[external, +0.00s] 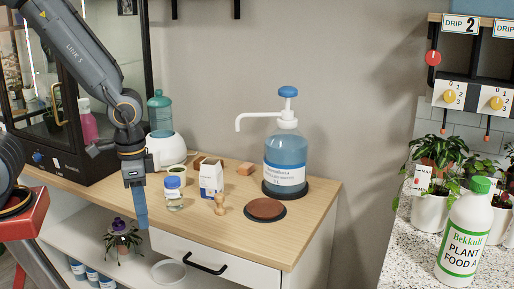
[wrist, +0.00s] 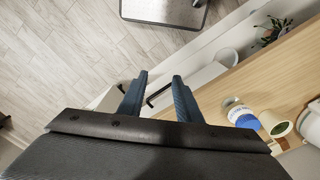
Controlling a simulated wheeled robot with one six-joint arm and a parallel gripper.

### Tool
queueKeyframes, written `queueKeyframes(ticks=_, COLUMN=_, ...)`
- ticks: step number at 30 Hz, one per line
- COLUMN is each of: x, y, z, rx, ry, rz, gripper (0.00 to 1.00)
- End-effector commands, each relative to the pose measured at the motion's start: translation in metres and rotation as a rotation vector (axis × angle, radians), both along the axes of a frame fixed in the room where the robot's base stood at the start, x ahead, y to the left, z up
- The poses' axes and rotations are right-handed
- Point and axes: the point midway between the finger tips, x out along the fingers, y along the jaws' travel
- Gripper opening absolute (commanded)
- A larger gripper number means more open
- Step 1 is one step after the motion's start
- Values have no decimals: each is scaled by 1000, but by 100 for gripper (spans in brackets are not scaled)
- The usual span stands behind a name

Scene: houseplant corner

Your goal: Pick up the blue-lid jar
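The blue-lid jar (external: 174,198) is a small clear jar with a white label. It stands upright on the wooden counter (external: 318,200), near its front edge. In the wrist view the jar (wrist: 238,108) is to the right of my fingers, with its blue lid toward the camera. My gripper (external: 141,222) points down, left of the jar in the external view and apart from it. In the wrist view my gripper (wrist: 160,77) has its two blue fingers spread, with nothing between them. The drawer front and its handle show beyond the gap.
A pump bottle (external: 285,160) and a brown round coaster (external: 265,209) are farther right. More blue-topped jars (external: 77,268) stand on the lower shelf.

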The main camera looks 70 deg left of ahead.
Motion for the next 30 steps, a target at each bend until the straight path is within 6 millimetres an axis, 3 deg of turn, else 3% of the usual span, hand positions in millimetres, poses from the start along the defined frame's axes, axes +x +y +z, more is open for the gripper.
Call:
queueKeyframes(ticks=4, x=0, y=0, z=0, rx=0, ry=0, rz=0, gripper=31)
queueKeyframes(ticks=11, x=0, y=0, z=0, rx=0, ry=0, rz=0, gripper=66)
queueKeyframes(ticks=20, x=3, y=3, z=1, rx=0, ry=0, rz=23, gripper=66)
queueKeyframes(ticks=23, x=16, y=17, z=5, rx=-2, ry=3, rz=146, gripper=66)
queueKeyframes(ticks=25, x=32, y=37, z=8, rx=-4, ry=5, rz=307, gripper=66)
queueKeyframes(ticks=30, x=72, y=113, z=11, rx=-10, ry=10, rz=828, gripper=66)
